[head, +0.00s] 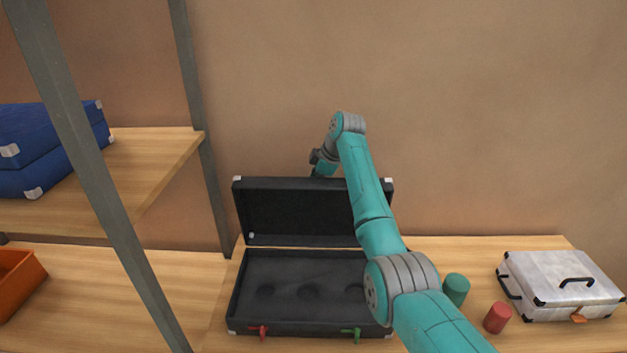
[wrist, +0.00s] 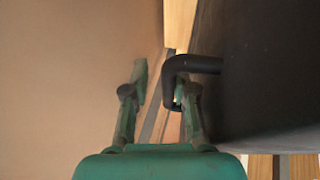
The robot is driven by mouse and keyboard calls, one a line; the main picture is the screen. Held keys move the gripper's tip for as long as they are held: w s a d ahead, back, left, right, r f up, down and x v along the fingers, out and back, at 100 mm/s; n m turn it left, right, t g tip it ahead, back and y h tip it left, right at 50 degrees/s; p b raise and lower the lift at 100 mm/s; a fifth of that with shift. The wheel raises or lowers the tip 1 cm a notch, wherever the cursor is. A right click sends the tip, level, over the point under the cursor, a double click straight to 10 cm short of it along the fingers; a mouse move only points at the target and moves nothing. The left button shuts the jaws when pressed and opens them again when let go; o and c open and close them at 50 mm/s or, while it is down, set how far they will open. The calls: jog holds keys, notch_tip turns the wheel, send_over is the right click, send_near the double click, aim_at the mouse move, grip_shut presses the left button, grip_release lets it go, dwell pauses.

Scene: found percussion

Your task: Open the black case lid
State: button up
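The black case (head: 305,327) sits on the wooden table with its lid (head: 290,212) standing up at the back, so the inside with its round recesses shows. My gripper (head: 320,162) is behind the lid's top edge in the head view and partly hidden. In the wrist view the dark lid (wrist: 265,90) fills the right side, with its black handle (wrist: 195,65) sticking out. My gripper (wrist: 162,90) has its fingers apart there. The handle's outer bar is between them, nearer the right finger, with a gap to the left finger.
A green cylinder (head: 456,289) and a red cylinder (head: 497,317) stand right of the case, near a silver case (head: 560,280). A shelf with a blue case (head: 45,150) and an orange bin (head: 18,280) are at left. A wall is close behind.

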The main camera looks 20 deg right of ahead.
jog(key=v, duration=1.2)
